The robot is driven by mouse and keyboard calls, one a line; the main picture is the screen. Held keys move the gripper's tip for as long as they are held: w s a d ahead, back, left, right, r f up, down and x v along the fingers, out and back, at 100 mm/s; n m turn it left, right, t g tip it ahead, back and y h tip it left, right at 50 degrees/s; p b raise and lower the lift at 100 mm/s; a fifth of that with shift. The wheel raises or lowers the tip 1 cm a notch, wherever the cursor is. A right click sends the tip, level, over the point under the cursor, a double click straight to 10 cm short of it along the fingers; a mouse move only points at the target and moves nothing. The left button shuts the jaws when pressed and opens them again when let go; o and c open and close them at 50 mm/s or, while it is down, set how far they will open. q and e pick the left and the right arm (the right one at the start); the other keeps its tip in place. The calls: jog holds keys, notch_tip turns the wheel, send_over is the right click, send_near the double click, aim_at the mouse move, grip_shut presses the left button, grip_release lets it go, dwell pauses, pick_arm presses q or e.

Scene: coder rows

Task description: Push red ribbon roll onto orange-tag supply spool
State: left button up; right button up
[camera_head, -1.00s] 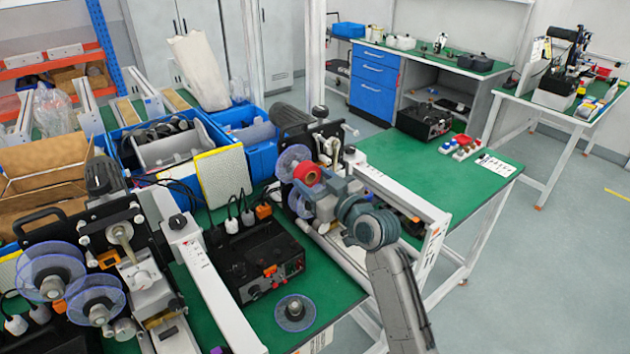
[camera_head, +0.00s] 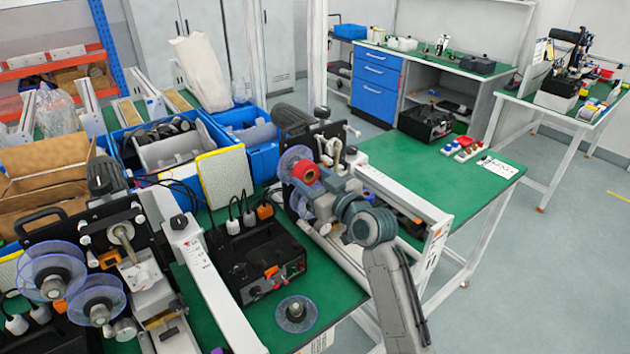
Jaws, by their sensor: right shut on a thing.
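The red ribbon roll (camera_head: 306,172) is at the far coder machine, in front of a clear spool disc (camera_head: 293,162). My right gripper (camera_head: 318,190) is shut on the roll; its fingers are small and partly hidden by the wrist. I cannot tell how far the roll sits on the spool's hub. No orange tag can be made out on that spool. A second clear disc (camera_head: 299,207) sits lower on the same machine. My left gripper is not in view.
A loose clear-flanged spool (camera_head: 296,314) lies on the green table by the black control box (camera_head: 262,268). Another coder with two clear discs (camera_head: 52,276) stands at the left. Blue bins (camera_head: 249,135) are behind. The green tabletop (camera_head: 425,165) at right is mostly clear.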

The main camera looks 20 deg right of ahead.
jog(key=shift+b+x, duration=0.3)
jog(key=shift+x, duration=0.95)
jog(key=o, duration=1)
